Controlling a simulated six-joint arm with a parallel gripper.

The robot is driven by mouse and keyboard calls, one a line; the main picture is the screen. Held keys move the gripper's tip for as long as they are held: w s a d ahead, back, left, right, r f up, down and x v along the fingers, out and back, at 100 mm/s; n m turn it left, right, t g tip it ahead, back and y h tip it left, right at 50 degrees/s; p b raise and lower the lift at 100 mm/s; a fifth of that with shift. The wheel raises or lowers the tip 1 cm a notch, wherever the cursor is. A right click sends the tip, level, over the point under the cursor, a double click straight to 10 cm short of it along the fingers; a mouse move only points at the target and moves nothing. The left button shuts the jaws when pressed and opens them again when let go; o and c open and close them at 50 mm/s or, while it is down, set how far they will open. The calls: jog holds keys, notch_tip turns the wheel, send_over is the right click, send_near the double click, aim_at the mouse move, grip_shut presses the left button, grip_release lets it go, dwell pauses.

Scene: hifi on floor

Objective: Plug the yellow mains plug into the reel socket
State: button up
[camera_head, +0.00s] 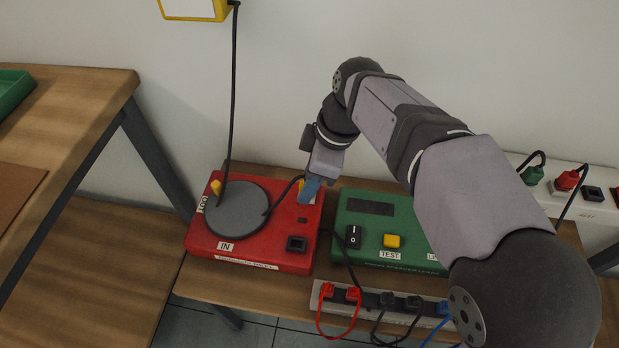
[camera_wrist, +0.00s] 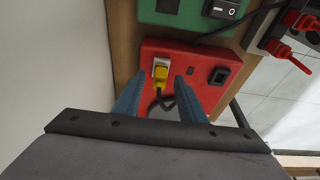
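The yellow plug (camera_wrist: 160,77) sits at a pale socket plate (camera_wrist: 161,62) on the red reel unit (camera_wrist: 206,62). I cannot tell from here how deep it sits. Its black cable curls away from it toward the grey reel disc (camera_head: 239,208) in the head view. My gripper (camera_wrist: 159,78) is open, its blue fingers on either side of the plug with gaps visible. In the head view my gripper (camera_head: 310,190) points down at the back right of the red unit (camera_head: 232,256) and mostly hides the plug. A black square socket (camera_head: 297,243) is at the unit's front right.
A green test box (camera_head: 386,264) stands right of the red unit. A power strip (camera_head: 377,300) with red, black and blue leads lies in front. Another yellow plug (camera_head: 216,187) is at the unit's back left, with a cable rising to a yellow wall box (camera_head: 194,9).

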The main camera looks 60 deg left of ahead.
jog(key=shift+r, duration=0.1)
jog(key=p+v, duration=0.2)
jog(key=v, duration=0.5)
jog(key=shift+p, duration=0.35)
jog(key=shift+r, duration=0.2)
notch_tip(320, 180, up, 5)
jog(key=p, duration=0.5)
jog(key=shift+f, duration=0.1)
dwell(0.5)
